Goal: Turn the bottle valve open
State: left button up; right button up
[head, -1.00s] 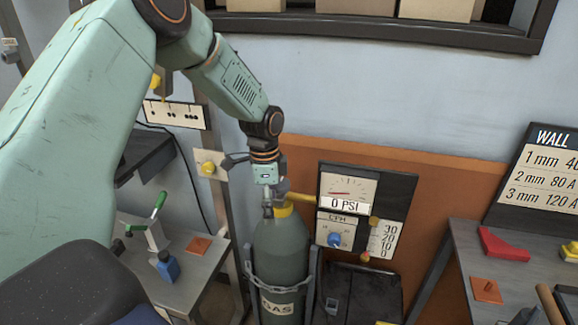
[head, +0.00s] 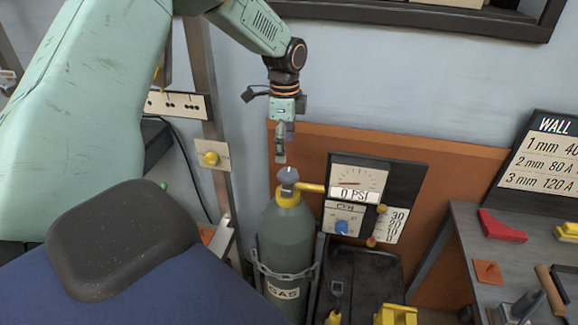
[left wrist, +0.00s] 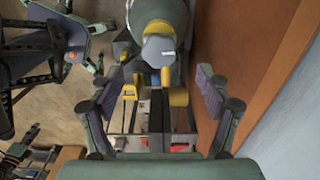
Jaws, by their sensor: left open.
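The gas bottle (head: 287,240) stands upright, chained in its rack, with a yellow collar at its neck. Its grey valve knob (head: 288,175) sits on top, with a pale mark on its upper face. The knob also shows in the left wrist view (left wrist: 158,50), beyond the fingers. My left gripper (head: 281,155) points down just above the knob, apart from it. In the left wrist view its two fingers (left wrist: 160,108) are spread wide with nothing between them.
A gauge panel (head: 402,185) reading 0 PSI stands right of the bottle, joined by a yellow pipe (head: 312,188). A metal post (head: 212,130) with a yellow knob is at left. A workbench (head: 462,235) is at right. Open air surrounds the gripper.

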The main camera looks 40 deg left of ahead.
aim_at(288, 173)
pick_arm(q)
jog(key=f, duration=0.1)
jog(key=d+f, duration=0.1)
jog(key=f, duration=0.2)
jog(key=shift+w+d+f, duration=0.2)
jog(key=shift+w+f, duration=0.05)
jog(key=shift+f, duration=0.1)
jog(key=f, duration=0.1)
jog(key=a+f, duration=0.1)
jog(key=shift+s+f+b, duration=0.2)
jog(key=shift+f+b, duration=0.1)
jog(key=shift+f, duration=0.2)
jog(key=shift+w+d, duration=0.2)
jog(key=shift+d, duration=0.2)
jog(key=shift+c, duration=0.9)
jog(key=shift+s+a, duration=0.2)
jog(key=shift+a, duration=0.15)
jog(key=c, duration=0.4)
jog(key=shift+w+d, duration=0.1)
jog(key=shift+d, duration=0.05)
jog(key=c, duration=0.6)
pick_arm(e)
jog(key=shift+w+d+f, duration=0.2)
jog(key=shift+d+f, duration=0.15)
jog(key=shift+f, duration=0.05)
